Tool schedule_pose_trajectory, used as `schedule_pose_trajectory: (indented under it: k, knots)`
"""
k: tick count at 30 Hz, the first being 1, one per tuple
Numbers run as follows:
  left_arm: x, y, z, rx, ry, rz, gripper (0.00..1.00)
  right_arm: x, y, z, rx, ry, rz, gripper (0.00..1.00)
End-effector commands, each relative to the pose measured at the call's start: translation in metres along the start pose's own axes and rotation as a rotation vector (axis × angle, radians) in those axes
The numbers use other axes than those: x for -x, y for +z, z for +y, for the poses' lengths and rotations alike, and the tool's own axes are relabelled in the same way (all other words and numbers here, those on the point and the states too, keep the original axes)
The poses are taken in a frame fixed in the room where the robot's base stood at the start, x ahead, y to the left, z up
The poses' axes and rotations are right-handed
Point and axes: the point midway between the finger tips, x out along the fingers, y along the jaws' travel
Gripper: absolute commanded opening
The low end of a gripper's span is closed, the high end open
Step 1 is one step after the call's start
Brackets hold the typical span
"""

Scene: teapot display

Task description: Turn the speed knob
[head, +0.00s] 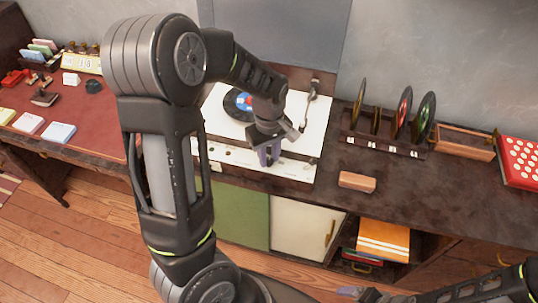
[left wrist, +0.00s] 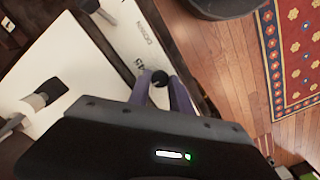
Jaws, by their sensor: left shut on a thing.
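A white record player (head: 222,116) stands on the dark counter, with a black record (head: 236,104) with a blue label on its top and a tonearm (head: 311,95) at its right. My left gripper (head: 268,158) is at the player's front edge. In the left wrist view a round black knob (left wrist: 160,77) on the white front panel (left wrist: 140,35) sits between the two purple-grey fingers of my left gripper (left wrist: 160,86), which are shut on it. In the head view the gripper hides the knob. My right gripper is not clearly seen; only part of that arm shows at the bottom right.
Records stand in a rack (head: 387,146) right of the player. A wooden block (head: 357,182) lies on the counter before it. A wooden box (head: 464,144) and a red dotted box (head: 521,160) are farther right. A red-topped desk (head: 95,115) is at left.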

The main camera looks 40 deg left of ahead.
Motion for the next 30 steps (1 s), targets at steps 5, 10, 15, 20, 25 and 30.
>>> schedule_pose_trajectory:
  k: [5,10,15,20,25,30]
  knots:
    - [0.001,0.0,0.0,0.001,0.002,0.0,0.38,0.0,0.0,0.0,0.0,0.0,0.0,0.9]
    - [0.0,0.0,0.0,0.0,0.001,0.0,0.47,0.0,0.0,0.0,0.0,0.0,0.0,0.9]
    - [0.0,0.0,0.0,0.0,0.001,0.0,0.47,0.0,0.0,0.0,0.0,0.0,0.0,0.9]
    - [0.009,-0.001,0.001,0.0,0.004,0.001,0.47,0.0,0.0,0.0,0.0,0.0,0.0,0.9]
    - [0.032,-0.001,0.002,-0.001,0.006,0.002,0.47,-0.001,0.0,0.0,0.0,0.0,0.0,0.9]
    - [0.06,-0.001,0.001,-0.001,0.006,0.002,0.47,-0.001,0.0,0.001,0.0,0.0,0.0,0.9]
